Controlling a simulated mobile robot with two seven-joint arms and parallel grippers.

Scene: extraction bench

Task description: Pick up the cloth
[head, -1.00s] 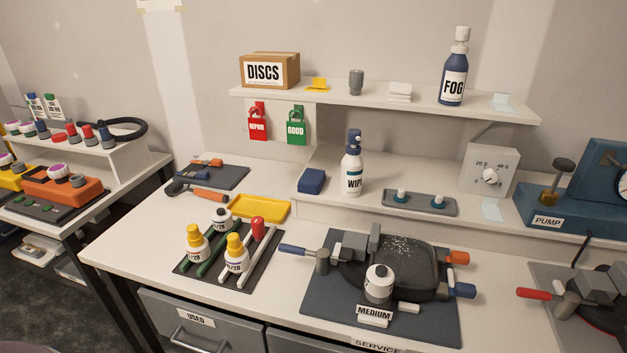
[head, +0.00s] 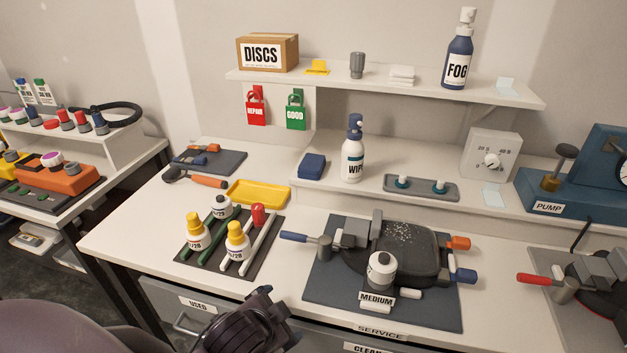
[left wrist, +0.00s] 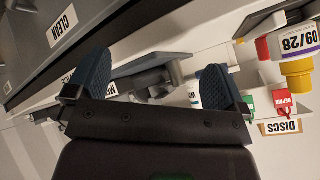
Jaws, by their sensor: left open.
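A dark blue folded block (head: 312,166), which looks like the cloth, lies at the left end of the low riser, left of the white WIPE bottle (head: 353,150). A white folded stack (head: 402,76) on the upper shelf also looks like fabric; I cannot tell for sure. My left gripper (head: 275,315) is at the bottom of the head view, in front of the bench's front edge, well short of both. In the left wrist view its two blue pads (left wrist: 157,84) stand wide apart with nothing between them. My right gripper is not in view.
A black mat (head: 262,262) with yellow-capped bottles and rods is near the front. A yellow tray (head: 258,193) lies behind it. A blue-grey mat (head: 330,293) carries a black pan fixture and a MEDIUM label. The FOG bottle (head: 458,55) stands on the upper shelf.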

